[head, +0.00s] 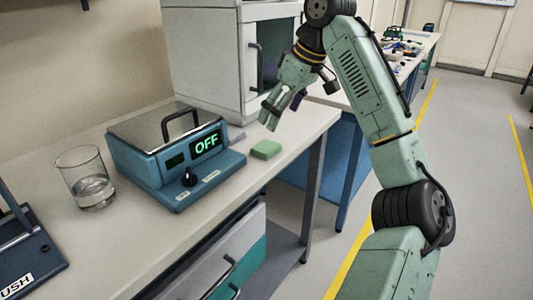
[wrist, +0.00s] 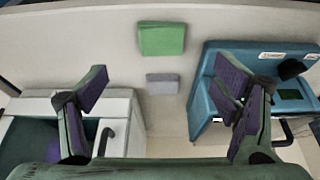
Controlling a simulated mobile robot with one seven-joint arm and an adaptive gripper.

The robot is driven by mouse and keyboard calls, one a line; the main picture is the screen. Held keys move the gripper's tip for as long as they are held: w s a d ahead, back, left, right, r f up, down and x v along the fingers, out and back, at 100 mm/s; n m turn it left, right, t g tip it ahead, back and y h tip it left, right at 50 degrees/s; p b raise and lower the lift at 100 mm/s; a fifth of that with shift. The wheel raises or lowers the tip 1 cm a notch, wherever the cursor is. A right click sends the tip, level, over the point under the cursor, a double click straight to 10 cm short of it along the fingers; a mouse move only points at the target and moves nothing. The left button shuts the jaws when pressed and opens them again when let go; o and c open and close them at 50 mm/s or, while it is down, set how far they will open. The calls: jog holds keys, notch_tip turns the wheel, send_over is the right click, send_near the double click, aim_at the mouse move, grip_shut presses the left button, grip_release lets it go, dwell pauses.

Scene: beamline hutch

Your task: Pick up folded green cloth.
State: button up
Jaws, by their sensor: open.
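The folded green cloth (head: 266,149) lies flat on the bench top, just right of the blue device's front corner in the head view. In the wrist view the green cloth (wrist: 162,39) is at the top middle, beyond the fingertips. My gripper (head: 271,115) is above the bench, close over the cloth and a little behind it. In the wrist view my gripper (wrist: 165,85) has its two purple-padded fingers spread wide with nothing between them. The gripper does not touch the cloth.
A blue device (head: 175,155) reading OFF stands left of the cloth. A small grey block (wrist: 162,84) lies beside the cloth. A grey cabinet (head: 208,60) stands behind. A beaker (head: 88,180) with clear liquid is at the left. The bench edge is close on the cloth's right.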

aim_at(265, 144)
jog(key=x, duration=0.4)
jog(key=shift+a+f, duration=0.15)
jog(key=shift+f, duration=0.15)
jog(key=shift+p+x, duration=0.35)
jog(key=shift+x, duration=2.4)
jog(key=shift+w, duration=0.1)
jog(key=shift+c, duration=0.4)
jog(key=c, duration=0.9)
jog(key=shift+r, duration=0.15)
jog(key=shift+r, duration=0.55)
notch_tip(265, 144, up, 2)
jog(key=shift+a+r, duration=0.1)
jog(key=s+d+b, duration=0.1)
jog(key=s, duration=0.4)
jog(key=s+d+r+b, duration=0.1)
jog(key=s+d, duration=0.1)
jog(key=s, duration=0.3)
jog(key=s+d+b, duration=0.1)
jog(key=s, duration=0.4)
jog(key=shift+s+d+r, duration=0.2)
jog(key=shift+r, duration=0.05)
